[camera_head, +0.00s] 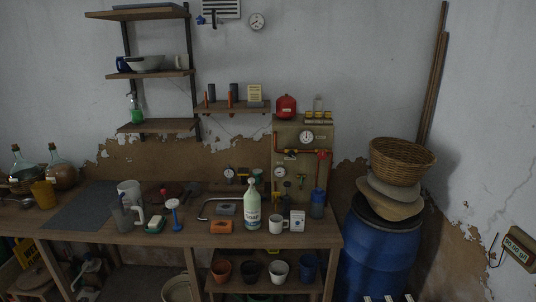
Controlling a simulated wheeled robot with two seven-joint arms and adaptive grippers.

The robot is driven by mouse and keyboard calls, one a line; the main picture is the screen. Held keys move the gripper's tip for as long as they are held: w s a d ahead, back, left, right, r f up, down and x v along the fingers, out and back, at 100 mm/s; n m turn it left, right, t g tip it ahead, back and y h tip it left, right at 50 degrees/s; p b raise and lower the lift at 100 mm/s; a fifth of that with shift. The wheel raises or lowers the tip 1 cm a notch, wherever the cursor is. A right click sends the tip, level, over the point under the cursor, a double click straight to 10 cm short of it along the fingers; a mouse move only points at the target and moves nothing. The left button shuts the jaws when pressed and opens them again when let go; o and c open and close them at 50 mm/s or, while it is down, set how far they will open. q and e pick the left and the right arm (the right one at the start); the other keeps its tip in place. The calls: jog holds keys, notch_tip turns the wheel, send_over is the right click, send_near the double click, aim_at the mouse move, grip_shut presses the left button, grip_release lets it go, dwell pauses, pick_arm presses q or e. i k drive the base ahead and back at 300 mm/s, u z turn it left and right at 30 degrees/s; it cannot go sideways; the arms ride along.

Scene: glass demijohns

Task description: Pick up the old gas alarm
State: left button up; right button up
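I cannot tell for sure which thing is the old gas alarm. A small white box-shaped unit (297,220) with dark marks on its front stands upright at the right end of the workbench (180,238), just right of a white mug (278,225). A small grey block with a pale yellow card (255,92) above it sits on the low wall shelf (228,109); its details are too small to read.
A white-green bottle (252,208), an orange block (221,227) and a blue-topped jar (317,205) stand near the white unit. A gauge panel (290,170) rises behind. A blue barrel (375,255) with stacked hats and a basket (402,160) stands right of the bench.

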aim_at(255, 90)
jog(key=u, duration=0.3)
jog(key=i, duration=2)
jog(key=u, duration=0.4)
